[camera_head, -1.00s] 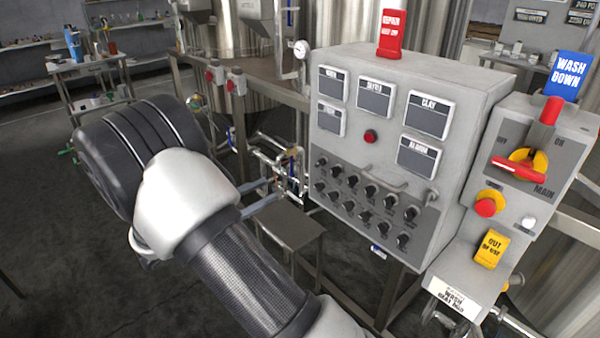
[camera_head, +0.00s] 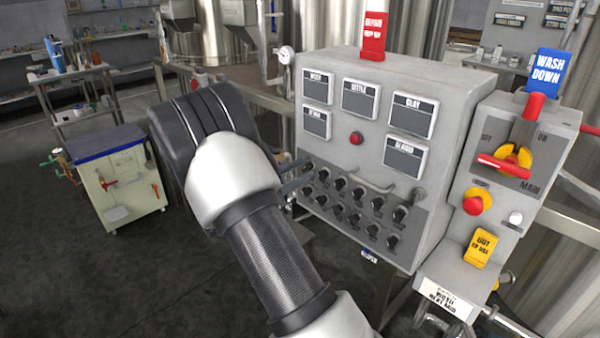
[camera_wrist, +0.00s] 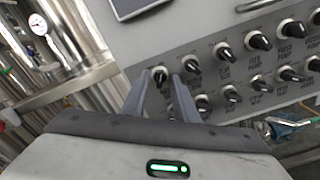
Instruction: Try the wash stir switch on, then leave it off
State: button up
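The control panel (camera_head: 440,100) has two rows of black knob switches, with the upper row (camera_head: 340,184) above the lower row (camera_head: 336,208). I cannot read which label says wash stir. My gripper (camera_head: 297,180) is at the left end of these rows. In the wrist view my gripper (camera_wrist: 158,84) is open, and the leftmost upper knob (camera_wrist: 160,75) shows between its two fingers. I cannot tell whether a finger touches it. Part of the lower row is hidden behind the right finger.
A red main switch handle (camera_head: 505,164) and a red-and-yellow stop button (camera_head: 474,204) are on the box at right. A cream cart (camera_head: 122,185) stands at left. Pipes and a gauge (camera_wrist: 38,24) are left of the panel.

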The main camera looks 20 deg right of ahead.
jog(key=shift+w+d, duration=0.15)
jog(key=shift+d, duration=0.15)
grip_shut()
